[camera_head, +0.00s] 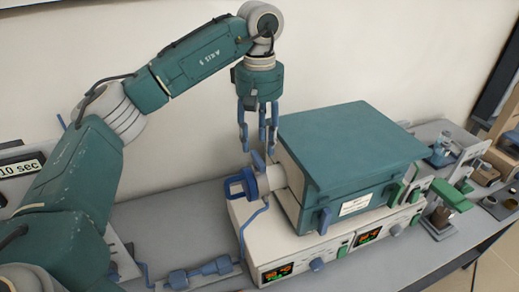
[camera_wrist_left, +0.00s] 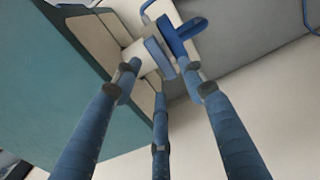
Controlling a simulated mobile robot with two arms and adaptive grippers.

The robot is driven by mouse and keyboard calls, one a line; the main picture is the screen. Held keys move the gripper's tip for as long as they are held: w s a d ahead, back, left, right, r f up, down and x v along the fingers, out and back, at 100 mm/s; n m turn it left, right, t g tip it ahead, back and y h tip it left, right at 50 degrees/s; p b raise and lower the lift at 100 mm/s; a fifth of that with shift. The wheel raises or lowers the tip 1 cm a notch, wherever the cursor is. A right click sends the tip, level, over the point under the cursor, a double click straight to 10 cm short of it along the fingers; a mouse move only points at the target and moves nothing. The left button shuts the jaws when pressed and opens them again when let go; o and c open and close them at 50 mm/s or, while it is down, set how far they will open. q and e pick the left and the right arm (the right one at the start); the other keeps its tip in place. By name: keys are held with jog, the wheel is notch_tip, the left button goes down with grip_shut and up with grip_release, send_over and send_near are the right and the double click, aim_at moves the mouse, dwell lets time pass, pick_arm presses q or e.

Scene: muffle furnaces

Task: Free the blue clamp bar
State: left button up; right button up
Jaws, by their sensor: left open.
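A blue clamp (camera_head: 240,184) sits around the pale tube end on the left side of the teal-topped furnace (camera_head: 350,145). A small blue plate (camera_head: 258,161) stands up beside it; I cannot tell which piece is the clamp bar. In the left wrist view the blue plate (camera_wrist_left: 158,56) and the blue loop-like clamp (camera_wrist_left: 184,36) show just beyond the fingertips. My left gripper (camera_head: 257,148) is open, points down and is just above the blue plate. Its spread fingers (camera_wrist_left: 160,82) hold nothing; contact cannot be told. My right gripper is not in view.
The white control base (camera_head: 300,262) with lit displays carries the furnace. A blue pipe fitting (camera_head: 200,272) lies at the front left. Several small devices (camera_head: 440,150) stand to the right. A plain wall is close behind; grey bench (camera_head: 170,225) is clear on the left.

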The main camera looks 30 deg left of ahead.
pick_arm(q)
notch_tip(320, 180, up, 8)
dwell(1.0)
